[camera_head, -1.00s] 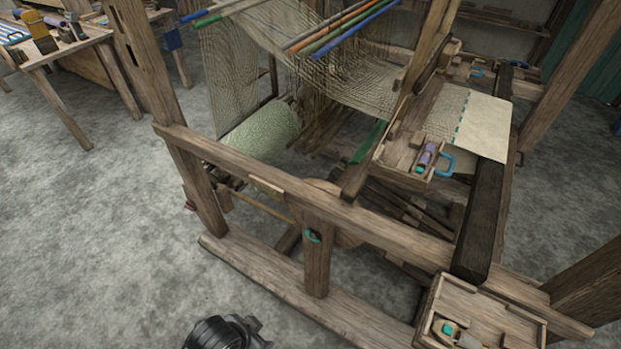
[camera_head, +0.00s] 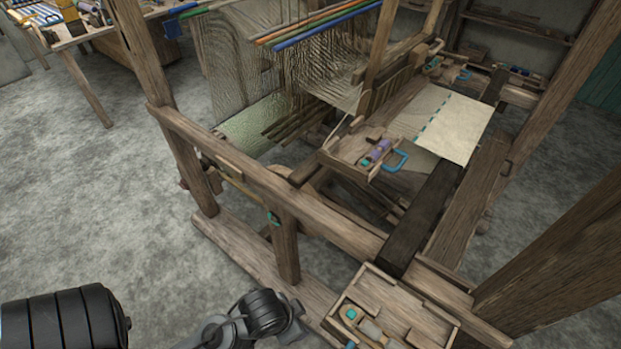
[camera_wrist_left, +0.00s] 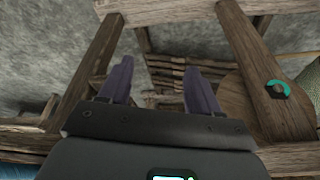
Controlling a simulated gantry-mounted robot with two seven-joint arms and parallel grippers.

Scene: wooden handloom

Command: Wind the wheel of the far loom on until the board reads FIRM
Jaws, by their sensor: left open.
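A wooden handloom fills the middle of the head view. A teal ring-shaped part (camera_head: 272,218) shows at a short post on its near side. In the left wrist view the teal part (camera_wrist_left: 278,88) shows at a slanting wooden beam, with a round wooden disc (camera_wrist_left: 236,108), which looks like the wheel, partly behind that beam. My left gripper (camera_wrist_left: 158,88) is open and empty, with its two purple fingers apart and pointing towards the loom frame. The disc is to their right, apart from them. No readable board shows. My right gripper is not in view.
An open wooden box (camera_head: 455,328) with small tools is at the loom's near corner. Another tool tray (camera_head: 345,152) and cream cloth (camera_head: 455,130) lie on the loom. Thick posts and beams surround the low area. Bare floor (camera_head: 110,200) is free at left.

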